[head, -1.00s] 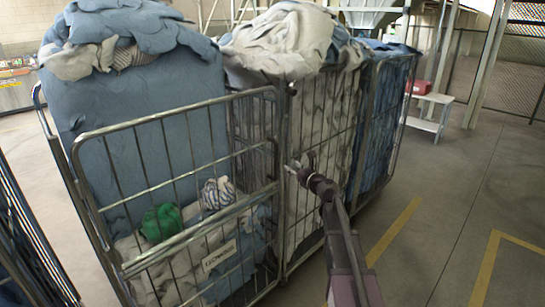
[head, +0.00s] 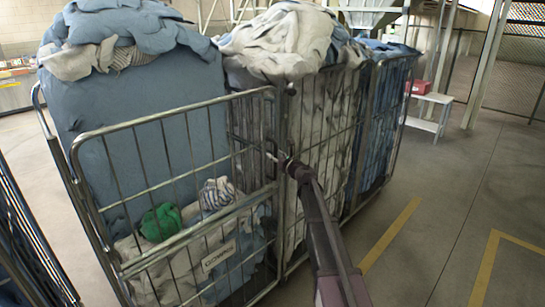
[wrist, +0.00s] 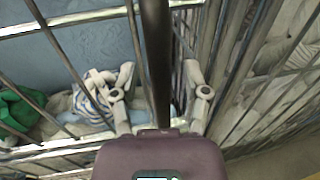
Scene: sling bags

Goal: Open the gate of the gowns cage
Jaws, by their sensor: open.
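Blue and pale cloth fills the cage, with a green bundle (head: 160,222) and a striped bundle (head: 216,193) behind the bars. My gripper (head: 273,157) is at the gate's right-hand edge. In the wrist view my gripper (wrist: 160,82) is open, one finger on each side of a dark upright bar (wrist: 157,50). I cannot tell whether the fingers touch it.
A second cage of pale cloth (head: 318,140) stands close on the right, with a blue-filled cage (head: 382,120) beyond. Another cage (head: 25,250) is at the left edge. The floor (head: 430,245) at the right is clear, with yellow lines.

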